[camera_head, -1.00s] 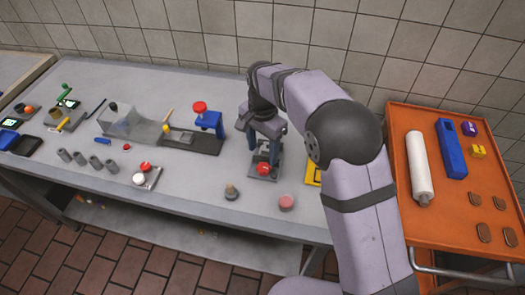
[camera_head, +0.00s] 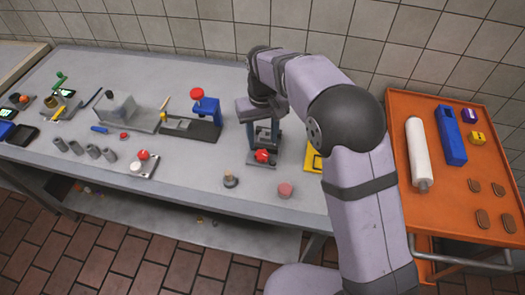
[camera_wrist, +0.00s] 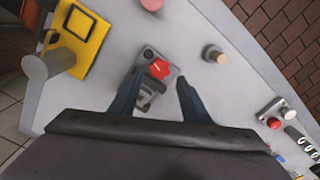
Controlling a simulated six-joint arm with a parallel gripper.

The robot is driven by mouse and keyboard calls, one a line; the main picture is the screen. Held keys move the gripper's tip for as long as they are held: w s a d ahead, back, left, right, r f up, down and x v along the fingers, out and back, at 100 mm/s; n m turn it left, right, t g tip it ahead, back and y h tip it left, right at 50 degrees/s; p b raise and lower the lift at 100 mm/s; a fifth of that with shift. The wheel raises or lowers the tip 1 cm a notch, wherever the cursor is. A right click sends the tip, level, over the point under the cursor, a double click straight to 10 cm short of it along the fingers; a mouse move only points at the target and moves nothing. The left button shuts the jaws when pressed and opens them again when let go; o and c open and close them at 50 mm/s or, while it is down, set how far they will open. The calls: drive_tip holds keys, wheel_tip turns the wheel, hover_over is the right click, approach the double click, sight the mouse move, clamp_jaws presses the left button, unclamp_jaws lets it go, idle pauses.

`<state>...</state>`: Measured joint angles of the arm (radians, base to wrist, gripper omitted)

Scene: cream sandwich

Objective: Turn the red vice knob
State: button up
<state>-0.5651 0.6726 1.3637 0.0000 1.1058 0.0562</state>
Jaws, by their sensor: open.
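A red star-shaped knob (camera_wrist: 159,69) sits on a small grey base plate on the table. It also shows in the head view (camera_head: 262,156), below my gripper. My gripper (camera_wrist: 158,80) is open, with its two dark blue fingers apart on either side of the knob's fixture in the wrist view. Whether a finger touches anything cannot be told. In the head view my gripper (camera_head: 264,132) points down at the fixture. A second red knob (camera_head: 197,93) tops a blue clamp (camera_head: 206,110) on a dark rail, left of my gripper.
A yellow frame (camera_wrist: 80,40) and a grey post (camera_wrist: 47,66) stand close by. A pink cylinder (camera_head: 285,190) and a small peg (camera_head: 230,180) stand near the table's front edge. An orange cart (camera_head: 396,115) is at right. A red-button box (camera_head: 142,164) stands further left.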

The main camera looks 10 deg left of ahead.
sight(263, 156)
drive_tip(key=shift+f, duration=0.15)
drive_tip(key=shift+f+p, duration=1.2)
drive_tip(key=shift+f, duration=2.35)
drive_tip(key=c, duration=0.8)
